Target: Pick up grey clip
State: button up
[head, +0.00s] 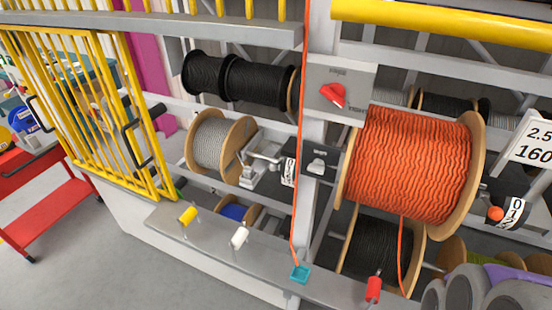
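A small pale grey-white piece (239,237), which looks most like the grey clip, stands on the grey ledge (215,249) along the front of the reel rack. It is small in the head view, and its exact shape is hard to tell. A yellow piece (187,216) stands on the ledge to its left. A teal piece (300,273) hangs at the lower end of an orange cable to its right, and a red piece (373,289) is farther right. My gripper's fingers do not show; grey and purple parts at the lower right look like my arm.
A large orange cable reel (410,165) and a grey cable reel (212,145) sit in the rack. A grey upright post with a box (318,165) stands between them. A yellow barred gate (85,110) and red cart (55,215) are left. The floor in front is clear.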

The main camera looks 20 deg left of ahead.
aim_at(248, 174)
jog(key=j+z, duration=0.15)
jog(key=j, duration=2.7)
jog(key=i, duration=0.25)
